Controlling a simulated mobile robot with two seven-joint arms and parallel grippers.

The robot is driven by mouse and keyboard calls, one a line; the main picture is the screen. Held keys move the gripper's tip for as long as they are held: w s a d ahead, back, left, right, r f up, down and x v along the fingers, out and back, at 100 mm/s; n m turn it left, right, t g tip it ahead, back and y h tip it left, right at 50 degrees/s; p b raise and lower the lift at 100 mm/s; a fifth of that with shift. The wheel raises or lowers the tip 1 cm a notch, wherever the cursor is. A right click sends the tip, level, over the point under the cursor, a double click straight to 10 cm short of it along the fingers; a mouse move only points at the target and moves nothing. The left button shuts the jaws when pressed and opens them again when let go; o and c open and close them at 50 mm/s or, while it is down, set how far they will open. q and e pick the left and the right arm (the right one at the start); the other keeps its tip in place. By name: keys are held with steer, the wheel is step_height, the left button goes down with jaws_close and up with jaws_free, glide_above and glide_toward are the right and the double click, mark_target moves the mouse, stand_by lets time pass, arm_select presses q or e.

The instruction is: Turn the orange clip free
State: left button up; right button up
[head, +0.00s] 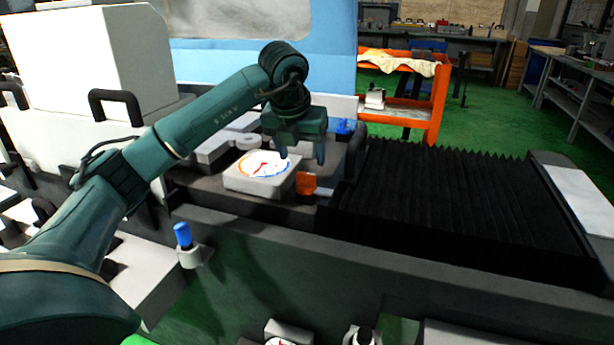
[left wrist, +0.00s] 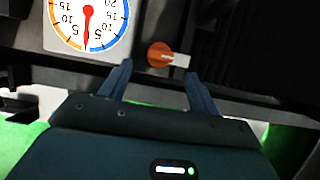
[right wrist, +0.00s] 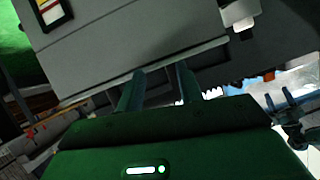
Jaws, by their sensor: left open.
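The orange clip (head: 307,183) sits on the machine's table just right of the dial gauge block (head: 255,188). In the left wrist view the orange clip (left wrist: 160,54) is round with a white tab pointing right. My left gripper (head: 302,157) is above it, fingers pointing down. In the left wrist view the clip lies in line with the gap between the open, empty fingertips (left wrist: 158,74), apart from both fingers. My right gripper (right wrist: 160,72) shows only in the right wrist view, its fingers apart with nothing between them, facing a grey panel (right wrist: 130,45).
A black bellows cover (head: 450,205) fills the right of the machine. A blue-topped knob (head: 183,236) stands on the front edge. A blue part (head: 344,127) lies behind the gripper. An orange cart (head: 438,95) with a cloth stands in the background.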

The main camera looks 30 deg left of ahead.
mark_target(306, 174)
arm_select(q)
steer(key=x, duration=0.7)
steer(key=shift+w+f, duration=0.2)
steer(key=shift+f, duration=0.1)
steer(key=shift+c, duration=0.2)
steer(key=c, duration=0.9)
